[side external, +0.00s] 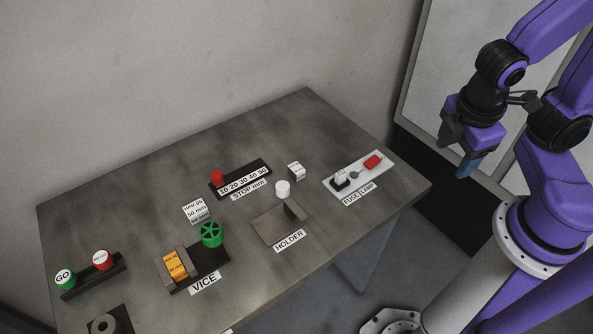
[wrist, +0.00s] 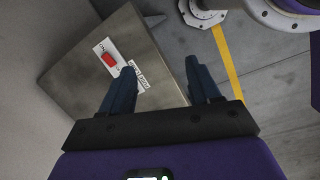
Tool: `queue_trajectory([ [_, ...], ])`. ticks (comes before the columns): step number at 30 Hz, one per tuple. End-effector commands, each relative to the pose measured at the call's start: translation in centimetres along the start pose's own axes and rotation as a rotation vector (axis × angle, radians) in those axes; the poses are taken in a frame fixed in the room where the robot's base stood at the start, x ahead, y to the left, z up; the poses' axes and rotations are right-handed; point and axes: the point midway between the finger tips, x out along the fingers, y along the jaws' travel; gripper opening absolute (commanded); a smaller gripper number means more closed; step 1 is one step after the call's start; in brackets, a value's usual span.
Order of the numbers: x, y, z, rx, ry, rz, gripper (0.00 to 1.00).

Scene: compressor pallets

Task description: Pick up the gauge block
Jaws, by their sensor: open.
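A white block printed with "50 mm" (side external: 196,211) stands on the table behind the vice (side external: 200,268). A smaller white block with fine print (side external: 296,171) stands near the stop scale, and an orange printed block (side external: 175,266) sits in the vice jaws. I cannot tell for certain which one is the gauge block. My gripper (side external: 470,162) is open and empty, raised beyond the table's right end, well away from all of these blocks. In the wrist view its two fingers (wrist: 163,85) are spread apart, with no block between them.
The table (side external: 110,225) also bears a holder (side external: 270,226) with a white cylinder (side external: 283,188) by it, a fuse and lamp panel (side external: 345,181), a stop scale with a red knob (side external: 217,177), and GO and red buttons (side external: 101,259). A wall rises behind.

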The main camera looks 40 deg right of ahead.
Motion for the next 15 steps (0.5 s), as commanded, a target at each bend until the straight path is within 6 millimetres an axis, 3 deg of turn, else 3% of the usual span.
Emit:
queue_trajectory([
  [3, 2.0, 2.2, -0.4, -0.127, -0.159, 0.145, 0.62],
  [8, 3.6, 5.3, -1.7, -0.308, -0.328, 0.343, 0.62],
  [15, 5.2, 8.7, -5.8, -0.623, -0.508, 0.637, 0.62],
])
